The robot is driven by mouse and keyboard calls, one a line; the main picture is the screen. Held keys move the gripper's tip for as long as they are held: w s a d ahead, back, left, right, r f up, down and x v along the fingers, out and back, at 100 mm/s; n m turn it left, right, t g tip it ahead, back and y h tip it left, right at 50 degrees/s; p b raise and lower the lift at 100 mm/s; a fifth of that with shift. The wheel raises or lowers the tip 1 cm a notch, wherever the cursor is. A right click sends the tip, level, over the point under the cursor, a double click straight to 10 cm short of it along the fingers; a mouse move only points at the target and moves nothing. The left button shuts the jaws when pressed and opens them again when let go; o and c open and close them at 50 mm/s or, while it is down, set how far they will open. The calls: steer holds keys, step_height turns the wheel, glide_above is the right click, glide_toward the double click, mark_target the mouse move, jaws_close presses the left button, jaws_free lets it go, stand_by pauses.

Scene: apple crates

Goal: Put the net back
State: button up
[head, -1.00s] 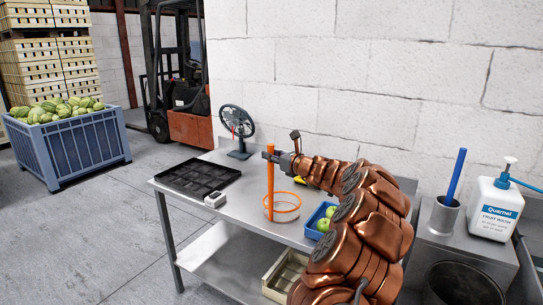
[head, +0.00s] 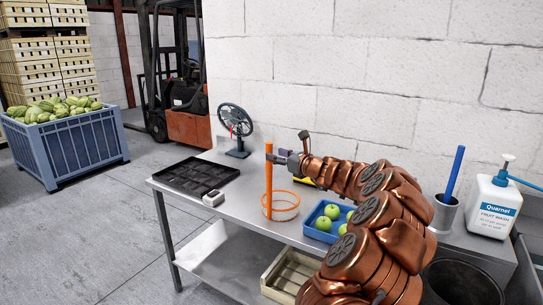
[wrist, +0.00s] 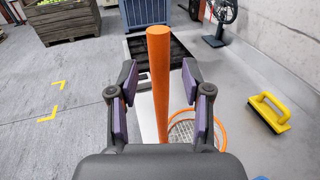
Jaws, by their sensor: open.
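The net has an upright orange handle (head: 268,182) and an orange hoop (head: 284,194) with pale mesh, low over the steel table. In the wrist view the handle (wrist: 159,85) rises between the two fingers, with the hoop (wrist: 172,130) below right. My gripper (head: 273,158) is at the upper part of the handle. In the wrist view my gripper (wrist: 158,95) is open, with a gap seen on both sides of the handle. Whether the hoop rests on the table is hard to tell.
The steel table (head: 232,205) holds a black tray (head: 197,177), a small white box (head: 213,199), a dial stand (head: 236,130), a blue tray (head: 312,233) with green apples, and a yellow brush (wrist: 270,113). A grey cup (head: 444,214) and a wash bottle (head: 492,205) stand right.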

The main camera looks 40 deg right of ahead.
steer(key=s, duration=0.8)
steer(key=shift+r+b, duration=0.2)
steer(key=shift+b, duration=0.2)
